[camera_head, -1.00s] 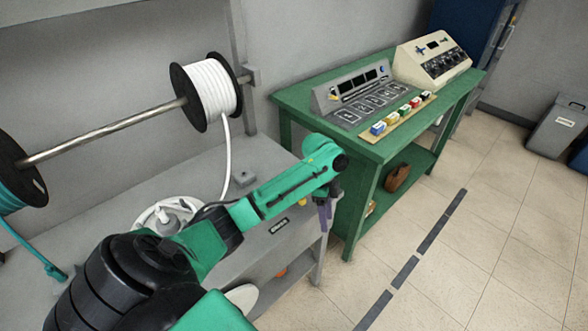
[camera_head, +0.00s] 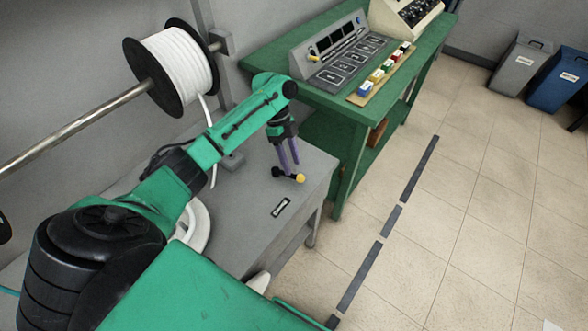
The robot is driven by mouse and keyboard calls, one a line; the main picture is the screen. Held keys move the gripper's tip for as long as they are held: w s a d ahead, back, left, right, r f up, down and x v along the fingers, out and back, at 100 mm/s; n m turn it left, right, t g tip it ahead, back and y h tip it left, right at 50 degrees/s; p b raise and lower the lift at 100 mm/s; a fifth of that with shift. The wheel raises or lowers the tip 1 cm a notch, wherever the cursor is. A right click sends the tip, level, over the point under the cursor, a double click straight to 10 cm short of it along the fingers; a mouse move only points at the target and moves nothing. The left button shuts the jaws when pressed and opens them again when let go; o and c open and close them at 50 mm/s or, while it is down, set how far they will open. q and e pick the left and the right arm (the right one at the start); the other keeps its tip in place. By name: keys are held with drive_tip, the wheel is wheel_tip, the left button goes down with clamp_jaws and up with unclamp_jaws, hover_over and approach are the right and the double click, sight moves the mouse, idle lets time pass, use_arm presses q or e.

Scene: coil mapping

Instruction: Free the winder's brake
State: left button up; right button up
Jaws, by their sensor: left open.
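The winder's brake appears to be the small black lever with a yellow knob (camera_head: 300,178), low on the grey winder bench (camera_head: 255,228) near its right edge. A dark label plate (camera_head: 281,207) lies in front of it; its text is too small to read. My left gripper (camera_head: 289,164) is open and points down, its purple fingers just above or behind the lever. I cannot tell whether they touch it. The white coil (camera_head: 182,62) hangs on a metal shaft (camera_head: 75,128). My right gripper is not in view.
A green table (camera_head: 315,106) behind and to the right holds a grey panel (camera_head: 325,55) and a board of coloured blocks (camera_head: 378,82). My left arm hides part of the bench and a white winding (camera_head: 196,226). Tiled floor (camera_head: 470,200) is clear at right.

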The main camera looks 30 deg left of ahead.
sight(295, 175)
use_arm(q)
drive_tip(key=x, duration=0.4)
drive_tip(key=shift+a+f, duration=0.1)
drive_tip(key=shift+f, duration=0.1)
clamp_jaws()
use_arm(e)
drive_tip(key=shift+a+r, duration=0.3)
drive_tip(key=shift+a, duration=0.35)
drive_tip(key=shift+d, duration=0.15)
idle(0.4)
